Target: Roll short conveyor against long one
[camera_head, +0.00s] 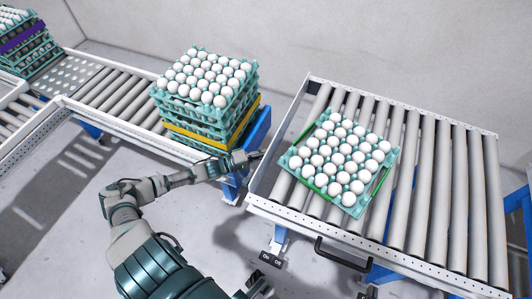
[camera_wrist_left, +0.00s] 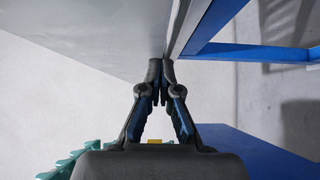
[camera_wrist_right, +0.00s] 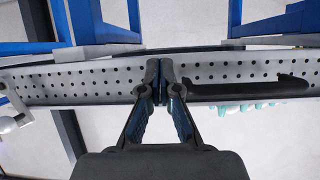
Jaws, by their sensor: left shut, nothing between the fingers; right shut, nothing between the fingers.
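The short conveyor (camera_head: 262,208) is at the right, with grey rollers, a perforated rail and a black handle (camera_head: 340,255). The long conveyor (camera_head: 130,134) runs from the upper left to the middle. A floor gap separates their facing ends. My left gripper (camera_head: 256,155) is shut and empty in that gap, beside the short conveyor's left end; its wrist view shows the shut fingers (camera_wrist_left: 161,72) close to a grey panel. Contact is unclear. My right gripper (camera_wrist_right: 160,75) is shut and empty at the perforated rail (camera_wrist_right: 95,84), beside the handle. It is hard to make out in the head view.
A teal tray of white eggs (camera_head: 388,158) rests on the short conveyor. A tall egg tray stack (camera_head: 190,113) stands at the long conveyor's near end. Another stack (camera_head: 30,62) is at the far left. A caster pedal (camera_head: 270,260) marked On and Off sits below the short conveyor.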

